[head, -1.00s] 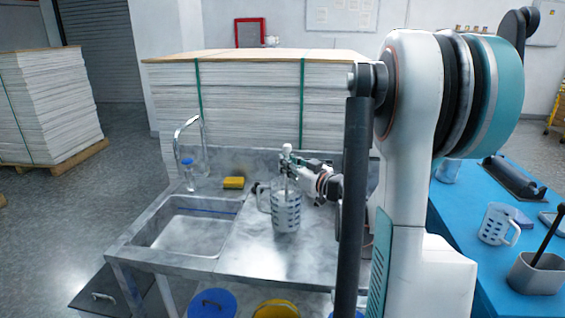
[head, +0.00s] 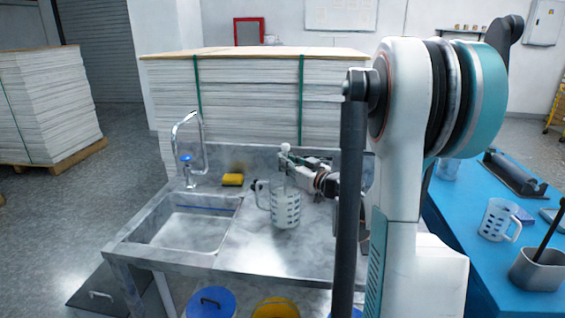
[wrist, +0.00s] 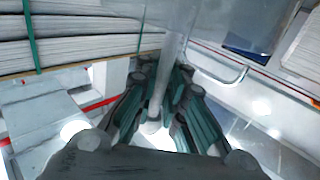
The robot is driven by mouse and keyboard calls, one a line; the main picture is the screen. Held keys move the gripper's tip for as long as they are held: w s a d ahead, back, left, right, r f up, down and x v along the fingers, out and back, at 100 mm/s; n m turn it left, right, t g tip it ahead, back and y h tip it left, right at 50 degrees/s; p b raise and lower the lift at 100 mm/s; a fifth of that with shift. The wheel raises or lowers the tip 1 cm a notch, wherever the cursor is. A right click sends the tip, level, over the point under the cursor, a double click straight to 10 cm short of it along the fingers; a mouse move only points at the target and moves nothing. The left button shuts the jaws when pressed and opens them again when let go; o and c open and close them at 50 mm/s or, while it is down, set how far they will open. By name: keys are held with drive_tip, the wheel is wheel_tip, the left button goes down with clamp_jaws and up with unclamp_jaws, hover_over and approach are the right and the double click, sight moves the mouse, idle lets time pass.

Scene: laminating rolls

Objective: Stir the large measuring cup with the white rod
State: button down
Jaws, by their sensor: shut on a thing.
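The large measuring cup (head: 286,213), clear with dark markings, stands upright on the metal counter right of the sink, its handle to the left. The white rod has a round white knob (head: 286,147) above the cup; its lower part is hard to make out inside the cup. My gripper (head: 286,160) is shut on the rod just below the knob, over the cup's mouth. In the wrist view the rod (wrist: 173,60) runs between my fingers (wrist: 158,95), with the knob near the palm.
The sink (head: 188,228) with its tap (head: 180,130) and a yellow sponge (head: 232,180) are left of the cup. A tall paper stack (head: 250,95) stands behind the counter. Another measuring cup (head: 497,219) and a grey container (head: 537,270) are on the blue table (head: 450,225) at right.

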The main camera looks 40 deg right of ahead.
drive_tip(key=shift+r, duration=0.1)
wheel_tip(320, 180, up, 16)
drive_tip(key=p, duration=1.2)
drive_tip(key=shift+r, duration=0.15)
idle(0.4)
idle(0.6)
wheel_tip(320, 180, up, 4)
drive_tip(key=p, duration=0.2)
drive_tip(key=shift+p, duration=0.35)
idle(0.7)
